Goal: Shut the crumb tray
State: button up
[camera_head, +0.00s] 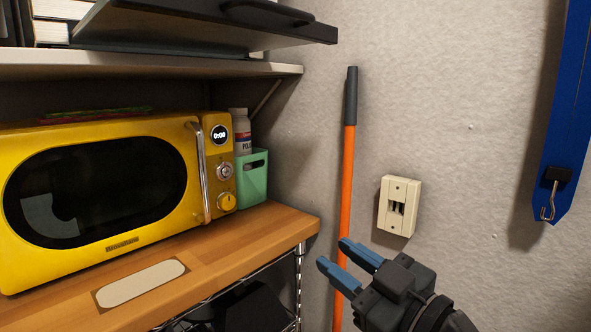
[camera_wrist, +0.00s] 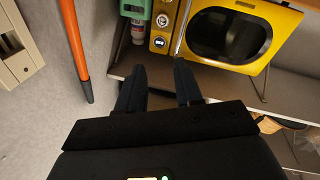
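I cannot make out a crumb tray in either view. My gripper (camera_head: 335,256) is at the lower right of the head view, in front of the wall and right of the wooden shelf. Its two blue fingers stand apart with nothing between them. The wrist view also shows my gripper (camera_wrist: 160,72) with both fingers apart and empty. A dark object (camera_head: 250,308) sits under the wooden shelf, partly cut off by the frame edge; I cannot tell what it is.
A yellow microwave (camera_head: 100,190) stands on the wooden shelf (camera_head: 235,240), beside a green holder (camera_head: 252,178) and a white bottle (camera_head: 240,130). An orange pole (camera_head: 347,190) leans on the wall near my gripper.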

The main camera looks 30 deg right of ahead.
aim_at(286, 12)
notch_tip(286, 12, up, 16)
jog(key=w+n+y, duration=0.3)
jog(key=n+y, duration=0.3)
jog(key=n, duration=0.3)
jog(key=s+a+r+n+g+y, duration=0.1)
jog(key=s+r+n+g+y, duration=0.15)
jog(key=r+n, duration=0.4)
jog(key=s+a+r+n+g+y, duration=0.1)
jog(key=s+r+n+y, duration=0.15)
jog(key=r+n, duration=0.4)
jog(key=x, duration=0.3)
jog(key=p+x, duration=0.1)
jog(key=x, duration=0.2)
jog(key=shift+w+r, duration=0.3)
jog(key=shift+w, duration=0.15)
grip_shut()
